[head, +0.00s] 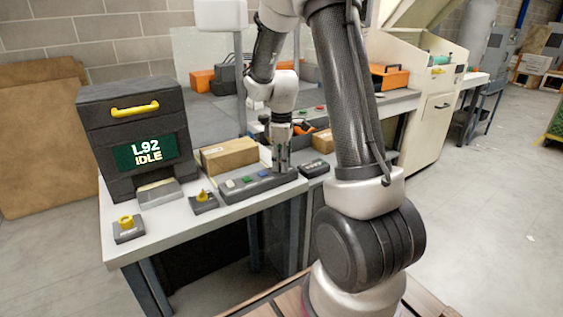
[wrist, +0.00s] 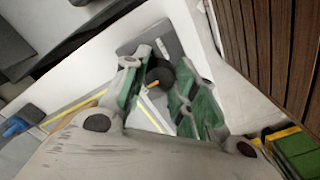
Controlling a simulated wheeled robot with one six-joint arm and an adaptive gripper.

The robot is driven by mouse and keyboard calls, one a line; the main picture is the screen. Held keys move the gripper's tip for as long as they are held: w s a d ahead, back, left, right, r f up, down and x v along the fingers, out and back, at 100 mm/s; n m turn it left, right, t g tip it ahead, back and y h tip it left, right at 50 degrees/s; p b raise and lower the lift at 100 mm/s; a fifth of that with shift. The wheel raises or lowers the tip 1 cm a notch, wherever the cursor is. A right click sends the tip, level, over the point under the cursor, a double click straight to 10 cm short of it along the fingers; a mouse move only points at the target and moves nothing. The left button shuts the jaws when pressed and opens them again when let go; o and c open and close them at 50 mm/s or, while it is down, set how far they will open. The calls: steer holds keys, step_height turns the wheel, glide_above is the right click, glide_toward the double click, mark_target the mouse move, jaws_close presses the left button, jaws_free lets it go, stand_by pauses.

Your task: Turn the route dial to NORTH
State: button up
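In the wrist view a round dark dial (wrist: 160,72) with a small orange-yellow pointer sits on a grey base plate (wrist: 135,47). My gripper (wrist: 157,82) is open, its two green-padded fingers apart on either side of the dial; I cannot tell whether they touch it. In the head view my gripper (head: 280,158) points down at the far end of the grey button panel (head: 262,184). The dial is not clearly visible there, and its labels are unreadable in both views.
A dark machine (head: 130,125) with a screen reading "L92 IDLE" stands at the left of the bench (head: 180,223). A yellow knob (head: 203,195) and a yellow button (head: 126,221) sit before it. A cardboard box (head: 229,155) lies behind the panel. A small black box (head: 315,168) is to its right.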

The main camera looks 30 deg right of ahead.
steer(key=shift+m, duration=0.4)
steer(key=m, duration=0.3)
steer(key=shift+m, duration=0.4)
steer(key=m, duration=1.3)
steer(key=shift+m, duration=0.3)
steer(key=o, duration=1.1)
steer(key=shift+c, duration=0.2)
steer(key=shift+r, duration=0.1)
